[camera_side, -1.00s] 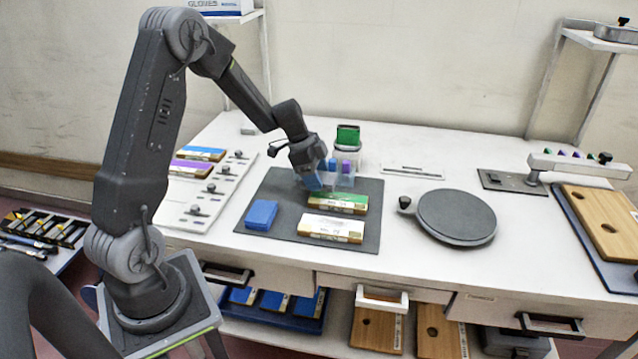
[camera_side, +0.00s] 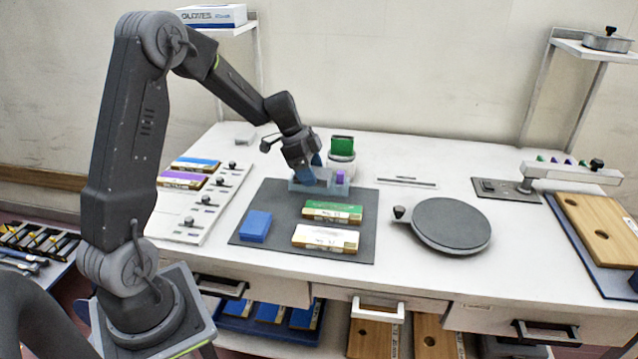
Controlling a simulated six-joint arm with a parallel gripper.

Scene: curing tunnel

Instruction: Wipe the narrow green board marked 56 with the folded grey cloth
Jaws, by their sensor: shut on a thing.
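My gripper (camera_side: 318,172) points down at the low clear tray (camera_side: 300,187) at the back edge of the dark mat. Its jaws are shut on a small grey piece, which looks like the folded grey cloth (camera_side: 324,175), at the tray. The fingers partly hide the cloth, and I cannot tell whether it is clear of the tray floor. The narrow green board (camera_side: 333,209) lies flat on the mat in front of the tray, apart from my gripper. Its front edge has a printed label, too small for me to read the number.
A white-topped board (camera_side: 326,236) and a blue block (camera_side: 256,225) lie on the dark mat (camera_side: 283,207). A purple piece (camera_side: 340,177) stands in the tray's right end. A round grey plate (camera_side: 450,224) stands right.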

